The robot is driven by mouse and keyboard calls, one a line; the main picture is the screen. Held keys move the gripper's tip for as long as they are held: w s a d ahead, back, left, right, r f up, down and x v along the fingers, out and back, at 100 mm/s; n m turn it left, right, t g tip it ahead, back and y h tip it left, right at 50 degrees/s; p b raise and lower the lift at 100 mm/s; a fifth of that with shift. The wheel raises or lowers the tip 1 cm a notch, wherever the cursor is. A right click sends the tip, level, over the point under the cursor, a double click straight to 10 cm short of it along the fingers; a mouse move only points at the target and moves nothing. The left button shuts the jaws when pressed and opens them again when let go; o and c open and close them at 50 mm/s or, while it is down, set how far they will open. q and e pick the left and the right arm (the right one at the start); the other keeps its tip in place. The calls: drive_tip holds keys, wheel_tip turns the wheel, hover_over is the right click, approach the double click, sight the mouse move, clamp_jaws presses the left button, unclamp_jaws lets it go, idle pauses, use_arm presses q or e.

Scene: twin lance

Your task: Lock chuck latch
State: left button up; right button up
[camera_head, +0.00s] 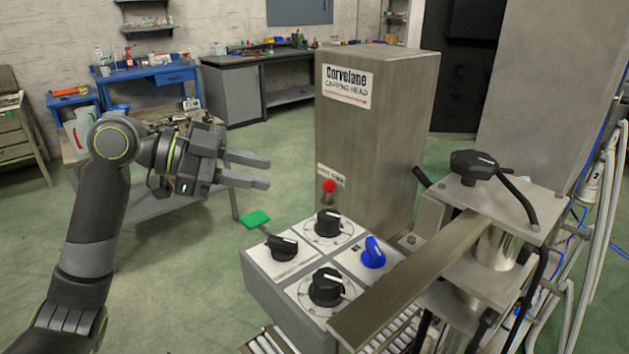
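A metal clamp plate (530,205) at the right carries a black lobed knob (474,163) and a curved black lever (519,200). A small green tab (256,219) sticks out left of the control box. My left gripper (266,173) is open and empty, in the air left of the machine and apart from the controls. My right gripper is out of view.
A flat metal bar (400,285) slants across the front right. Hoses and cables crowd the right edge. Workbenches stand along the back wall; green floor lies between.

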sight(325, 192)
use_arm(q)
drive_tip(key=p+x, duration=0.1)
drive_tip(key=x, duration=0.9)
drive_tip(key=shift+d+f, duration=0.15)
drive_tip(key=shift+d, duration=0.15)
drive_tip(key=shift+w, duration=0.1)
drive_tip(key=shift+c, duration=0.4)
clamp_jaws()
drive_tip(key=shift+a, duration=0.1)
drive_tip(key=shift+w+a+f+n+g+h+b, duration=0.1)
drive_tip(key=shift+w+a+n+h+b, duration=0.25)
drive_tip(key=shift+n+h, duration=0.4)
drive_tip(key=shift+w+a+f+n+g+h+b, duration=0.1)
drive_tip(key=shift+w+a+n+h+b, duration=0.35)
drive_tip(key=shift+n, duration=0.4)
drive_tip(key=shift+w+a+n+g+h+b, duration=0.1)
drive_tip(key=shift+w+a+n+h+b, duration=0.15)
drive_tip(key=shift+n+h, duration=0.5)
